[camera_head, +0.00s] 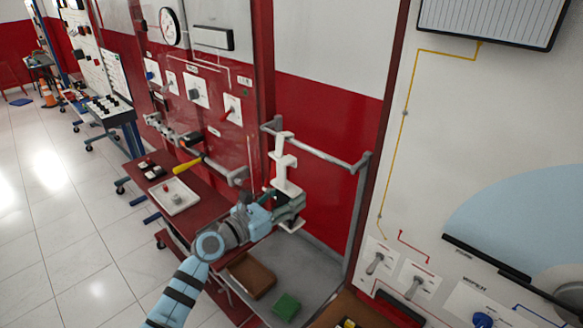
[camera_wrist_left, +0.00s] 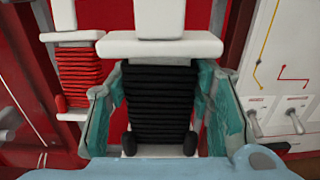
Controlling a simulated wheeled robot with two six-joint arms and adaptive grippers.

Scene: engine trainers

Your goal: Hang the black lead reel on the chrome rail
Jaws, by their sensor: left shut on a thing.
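My left gripper (camera_head: 290,206) is shut on the black lead reel, a white frame wound with black lead. In the left wrist view the black lead reel (camera_wrist_left: 160,100) stands upright between the teal fingers, under a wide white flange and stem. In the head view the gripper hides most of the winding, and the reel's white upper part (camera_head: 284,162) overlaps the chrome rail (camera_head: 325,156) near its left end. I cannot tell whether its hook touches the rail. My right gripper is not in view.
A similar reel with red lead (camera_wrist_left: 78,78) is left of the held one in the wrist view. Below are a grey shelf with a brown tray (camera_head: 252,276) and a green block (camera_head: 286,306). A red bench with a white tray (camera_head: 174,197) and yellow-handled tool (camera_head: 187,165) is left.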

